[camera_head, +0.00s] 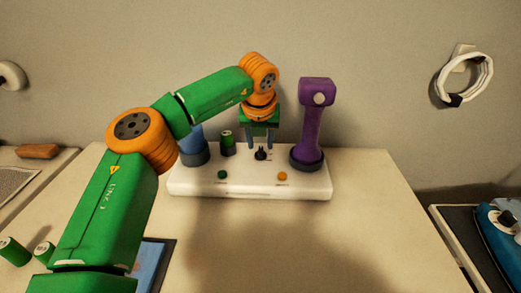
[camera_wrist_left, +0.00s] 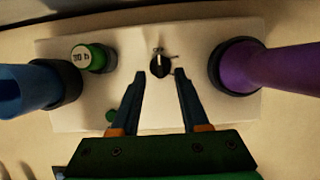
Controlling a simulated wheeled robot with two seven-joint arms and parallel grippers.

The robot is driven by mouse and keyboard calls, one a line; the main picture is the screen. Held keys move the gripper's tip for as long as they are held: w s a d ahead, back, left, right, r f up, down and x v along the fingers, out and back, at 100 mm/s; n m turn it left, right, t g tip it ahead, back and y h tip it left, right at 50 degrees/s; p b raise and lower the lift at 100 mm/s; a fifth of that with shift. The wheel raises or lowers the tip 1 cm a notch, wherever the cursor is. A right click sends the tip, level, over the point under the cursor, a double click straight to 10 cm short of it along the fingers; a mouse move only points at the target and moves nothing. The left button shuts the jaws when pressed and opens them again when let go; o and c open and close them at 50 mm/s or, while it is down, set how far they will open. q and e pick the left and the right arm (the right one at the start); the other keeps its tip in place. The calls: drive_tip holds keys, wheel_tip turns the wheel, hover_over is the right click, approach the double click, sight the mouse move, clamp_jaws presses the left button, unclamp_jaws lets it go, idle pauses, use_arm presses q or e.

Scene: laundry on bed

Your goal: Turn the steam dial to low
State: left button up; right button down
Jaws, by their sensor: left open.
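The steam dial appears to be the small black knob (camera_head: 260,153) in the middle of the white base unit (camera_head: 250,188). In the left wrist view the black knob (camera_wrist_left: 159,62) has a light pointer mark near its top. My left gripper (camera_head: 260,143) is open and points down over the knob. In the left wrist view its fingertips (camera_wrist_left: 160,73) stand on either side of the knob, with gaps between; contact is not visible. The dial's printed labels are too small to read. My right gripper is not in view.
A purple steamer (camera_head: 312,130) stands right of the knob. A green-capped cylinder (camera_head: 227,143) and a blue piece (camera_head: 194,148) stand left. Green (camera_head: 222,174) and orange (camera_head: 282,176) buttons sit in front. An iron (camera_head: 503,235) is at far right.

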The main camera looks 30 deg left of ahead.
sight(260, 155)
use_arm(q)
drive_tip(key=x, duration=0.2)
drive_tip(key=shift+w+a+f, duration=0.1)
drive_tip(key=shift+w+f, duration=0.05)
drive_tip(key=shift+f, duration=0.15)
clamp_jaws()
drive_tip(key=shift+a+r+m+h+p, duration=0.1)
drive_tip(key=shift+m+h+p, duration=0.3)
drive_tip(key=shift+m, duration=0.7)
drive_tip(key=m+h+p, duration=0.1)
drive_tip(key=m, duration=0.1)
drive_tip(key=shift+a+r+m, duration=0.1)
drive_tip(key=shift+m, duration=0.2)
drive_tip(key=m+p, duration=0.2)
drive_tip(key=m+h+p, duration=0.1)
drive_tip(key=m+p, duration=0.1)
drive_tip(key=shift+a+h, duration=0.2)
drive_tip(key=shift+h, duration=0.1)
drive_tip(key=shift+a+m+h+p, duration=0.1)
drive_tip(key=shift+m+h+p, duration=0.4)
drive_tip(key=shift+m+p, duration=0.85)
drive_tip(key=shift+m, duration=0.25)
